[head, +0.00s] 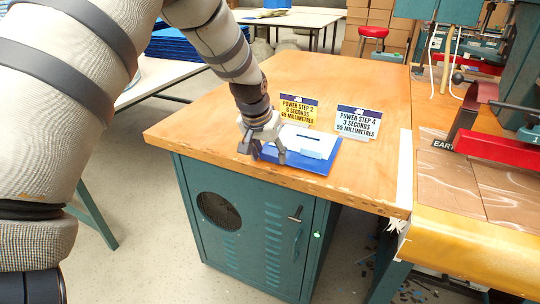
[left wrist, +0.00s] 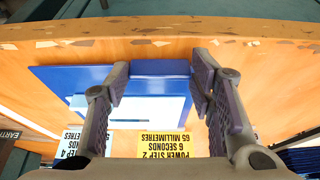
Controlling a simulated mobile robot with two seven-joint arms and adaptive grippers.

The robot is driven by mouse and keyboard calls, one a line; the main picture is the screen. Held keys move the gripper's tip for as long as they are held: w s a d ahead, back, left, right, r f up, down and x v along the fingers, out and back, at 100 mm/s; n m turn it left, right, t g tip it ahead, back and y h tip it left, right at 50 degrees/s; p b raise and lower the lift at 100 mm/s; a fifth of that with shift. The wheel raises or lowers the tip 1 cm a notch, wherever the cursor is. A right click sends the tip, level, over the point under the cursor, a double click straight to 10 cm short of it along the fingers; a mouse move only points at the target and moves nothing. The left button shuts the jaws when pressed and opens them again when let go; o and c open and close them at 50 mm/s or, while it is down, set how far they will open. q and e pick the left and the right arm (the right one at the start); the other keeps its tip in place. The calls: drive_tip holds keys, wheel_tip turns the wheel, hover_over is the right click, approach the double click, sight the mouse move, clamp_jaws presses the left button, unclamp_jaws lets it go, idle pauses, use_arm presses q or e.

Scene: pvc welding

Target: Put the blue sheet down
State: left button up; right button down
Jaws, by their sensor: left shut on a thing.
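The blue sheet (head: 322,166) lies low over the wooden bench top, near its front edge, with a white piece (head: 305,143) on top. In the left wrist view the blue sheet (left wrist: 55,78) extends to the left of the fingers, and the white piece (left wrist: 145,108) shows between them. My left gripper (head: 265,150) reaches down at the sheet's left end. In the left wrist view my left gripper (left wrist: 160,72) has a blue part of the sheet between its two fingers. I cannot tell if the sheet's underside fully touches the bench. My right gripper is not in view.
A yellow sign (head: 298,109) and a white sign (head: 358,122) stand just behind the sheet. The wooden bench (head: 220,125) is clear to the left and behind the signs. A machine with a red bar (head: 495,149) stands to the right.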

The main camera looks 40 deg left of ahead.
use_arm(q)
drive_tip(key=shift+f, duration=0.45)
drive_tip(key=shift+r, duration=0.1)
drive_tip(key=o, duration=1.5)
drive_tip(key=shift+o, duration=0.2)
